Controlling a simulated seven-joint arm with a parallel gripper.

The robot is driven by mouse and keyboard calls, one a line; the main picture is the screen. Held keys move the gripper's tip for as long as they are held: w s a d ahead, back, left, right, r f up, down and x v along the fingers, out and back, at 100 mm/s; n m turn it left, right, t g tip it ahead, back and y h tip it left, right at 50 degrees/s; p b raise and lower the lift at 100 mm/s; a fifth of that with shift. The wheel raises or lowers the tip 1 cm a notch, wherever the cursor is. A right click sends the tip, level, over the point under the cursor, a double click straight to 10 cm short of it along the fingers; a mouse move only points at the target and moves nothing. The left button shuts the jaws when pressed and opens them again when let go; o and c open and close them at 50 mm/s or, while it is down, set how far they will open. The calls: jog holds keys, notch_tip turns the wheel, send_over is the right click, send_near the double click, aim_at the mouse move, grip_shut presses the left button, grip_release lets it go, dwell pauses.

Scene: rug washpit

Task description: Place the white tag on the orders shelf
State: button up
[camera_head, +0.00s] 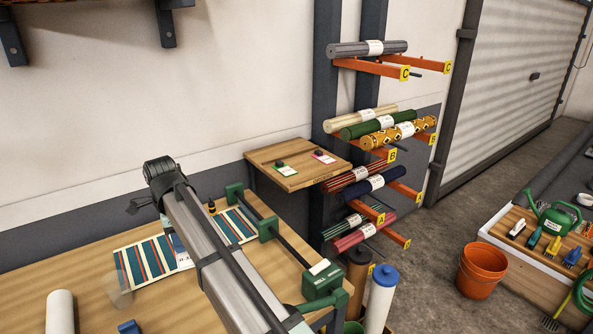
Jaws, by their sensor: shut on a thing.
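The wooden shelf (262,156) on the wall is likely the orders shelf. It carries a white tag with a green edge (287,170) and a pink-edged tag (323,158), each with a small dark object beside it. I cannot tell whether either is the task's tag.
Orange-armed racks of rolled rugs (375,49) stand right of the shelf. An orange bucket (482,270) is on the floor.

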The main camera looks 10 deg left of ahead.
jog(key=w+d+r+m, duration=0.1)
jog(key=w+d+r, duration=0.1)
jog(key=w+d, duration=0.5)
jog(key=w+d+r+m, duration=0.2)
jog(key=w+d, duration=0.6)
jog(key=w, duration=1)
jog(key=w+d+r+m, duration=0.2)
jog(key=w+d+r, duration=0.2)
jog(key=w+d, duration=0.4)
jog(key=shift+w+d+r, duration=0.1)
jog(key=shift+w+r, duration=0.05)
jog(key=shift+w, duration=1.1)
jog(key=shift+w+d+r, duration=0.1)
jog(key=shift+w, duration=1.15)
jog(key=w+d+r, duration=0.2)
jog(key=w, duration=0.4)
notch_tip(320, 180, up, 2)
jog(key=n, duration=0.7)
send_over(296, 161)
jog(key=shift+w+f, duration=0.15)
jog(key=shift+f, duration=4.5)
jog(key=shift+f, duration=0.15)
jog(key=o, duration=1)
